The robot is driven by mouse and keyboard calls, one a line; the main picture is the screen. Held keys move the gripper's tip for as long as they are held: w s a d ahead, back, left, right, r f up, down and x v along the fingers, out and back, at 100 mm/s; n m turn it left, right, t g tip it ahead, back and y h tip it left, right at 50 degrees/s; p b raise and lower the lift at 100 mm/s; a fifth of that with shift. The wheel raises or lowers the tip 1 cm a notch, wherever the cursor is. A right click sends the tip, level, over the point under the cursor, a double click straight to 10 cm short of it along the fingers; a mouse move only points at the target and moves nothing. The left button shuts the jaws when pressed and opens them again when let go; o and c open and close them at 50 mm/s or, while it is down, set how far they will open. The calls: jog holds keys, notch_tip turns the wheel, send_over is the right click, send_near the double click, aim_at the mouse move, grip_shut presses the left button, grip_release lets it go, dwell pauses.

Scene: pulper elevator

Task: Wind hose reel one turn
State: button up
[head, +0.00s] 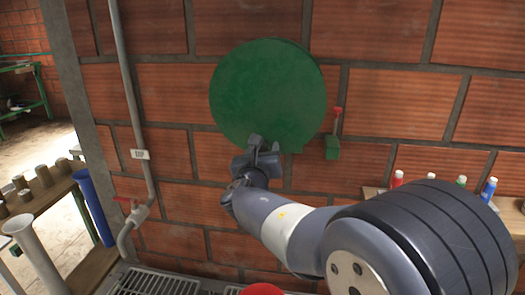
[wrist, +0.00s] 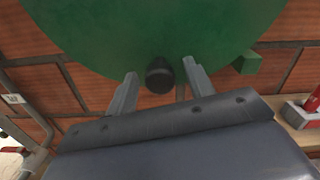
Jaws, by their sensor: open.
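The hose reel (head: 268,88) is a green disc on the brick wall, in the upper middle of the head view. Its lower face (wrist: 150,25) fills the top of the wrist view. A dark round knob (wrist: 159,76) stands out near the disc's lower edge. My gripper (head: 264,143) is at the bottom of the disc in the head view. In the wrist view my gripper's two fingers (wrist: 160,72) are apart, one on each side of the knob, with gaps showing. The knob is hidden in the head view.
A green block (head: 333,148) with a red-tipped lever stands right of the reel. A grey pipe (head: 128,95) with a red-handled valve (head: 134,208) runs down the left. Several small bottles (head: 461,181) stand on a wooden shelf at right. A metal grate (head: 155,284) lies below.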

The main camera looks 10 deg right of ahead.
aim_at(223, 101)
jog(key=shift+c, duration=0.5)
grip_shut()
jog(key=shift+a+f, duration=0.1)
jog(key=a+m+b, duration=0.2)
jog(key=w+a+r+m+b, duration=0.1)
jog(key=a+m+b, duration=0.1)
jog(key=m, duration=0.1)
jog(key=w+a+r+m+b, duration=0.1)
jog(key=a+m+b, duration=0.1)
jog(key=shift+w, duration=0.25)
jog(key=a+r+m, duration=0.1)
jog(key=m, duration=0.1)
jog(key=w+a+r+m+b, duration=0.1)
jog(key=r+m, duration=0.1)
jog(key=a+r+m+b, duration=0.1)
jog(key=r+m, duration=0.1)
jog(key=shift+w+a+m, duration=0.2)
jog(key=shift+m, duration=0.1)
jog(key=shift+w+a+r+m+b, duration=0.1)
jog(key=shift+a+r+m+b, duration=0.1)
jog(key=shift+r+m, duration=0.35)
jog(key=shift+a+r+m+b, duration=0.1)
jog(key=shift+r+m+b, duration=0.05)
jog(key=shift+r+m, duration=1.4)
